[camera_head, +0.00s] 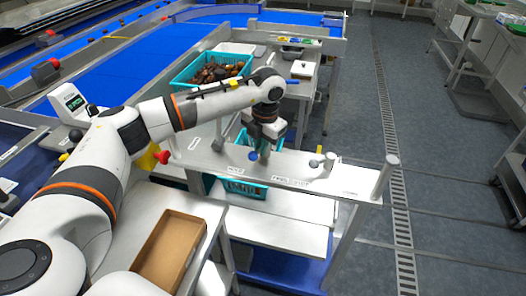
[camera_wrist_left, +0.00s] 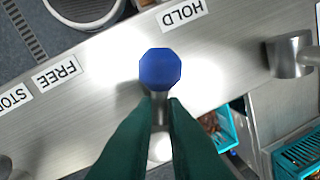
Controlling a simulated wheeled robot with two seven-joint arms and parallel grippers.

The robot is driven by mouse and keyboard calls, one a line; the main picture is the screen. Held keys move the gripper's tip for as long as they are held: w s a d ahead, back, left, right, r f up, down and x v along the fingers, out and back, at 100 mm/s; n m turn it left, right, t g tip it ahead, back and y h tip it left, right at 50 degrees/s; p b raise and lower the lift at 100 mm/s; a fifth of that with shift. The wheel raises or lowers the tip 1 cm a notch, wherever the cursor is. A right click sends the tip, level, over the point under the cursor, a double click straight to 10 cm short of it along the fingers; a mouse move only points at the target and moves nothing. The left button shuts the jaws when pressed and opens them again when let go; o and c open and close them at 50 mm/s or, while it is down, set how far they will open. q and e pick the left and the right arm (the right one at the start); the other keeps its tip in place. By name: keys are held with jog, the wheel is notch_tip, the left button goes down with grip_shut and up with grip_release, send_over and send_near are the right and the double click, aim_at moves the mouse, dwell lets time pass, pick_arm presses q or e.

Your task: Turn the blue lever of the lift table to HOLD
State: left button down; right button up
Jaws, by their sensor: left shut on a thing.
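The blue lever's octagonal knob (camera_wrist_left: 160,69) shows in the left wrist view, with its grey stem running down between my fingers. The knob also shows in the head view (camera_head: 253,156), just left of the fingertips. My left gripper (camera_head: 263,152) points down over the metal rail of the lift table (camera_head: 318,181). Its green fingers (camera_wrist_left: 159,110) are shut on the lever's stem. In the wrist view the HOLD label (camera_wrist_left: 182,13) is above and slightly right of the knob. My right gripper is not in view.
A grey upright post (camera_head: 385,178) stands at the rail's right end, and a short metal fitting (camera_head: 325,165) stands nearer. A teal crate of dates (camera_head: 212,70) is behind the arm. An open cardboard box (camera_head: 170,252) sits at front left.

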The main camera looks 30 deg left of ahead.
pick_arm(q)
jog(key=m+b, duration=0.1)
jog(key=m, duration=0.2)
jog(key=shift+w+a+b, duration=0.1)
jog(key=shift+a+b, duration=0.2)
jog(key=shift+b, duration=0.1)
jog(key=shift+a+m+t+b, duration=0.15)
jog(key=shift+m+t+b, duration=0.2)
jog(key=shift+m, duration=0.55)
jog(key=shift+w+r, duration=0.1)
jog(key=c, duration=1.5)
grip_release()
notch_tip(320, 180, up, 12)
jog(key=d+b, duration=0.1)
jog(key=b, duration=0.1)
jog(key=shift+s+b, duration=0.35)
jog(key=shift+s, duration=0.1)
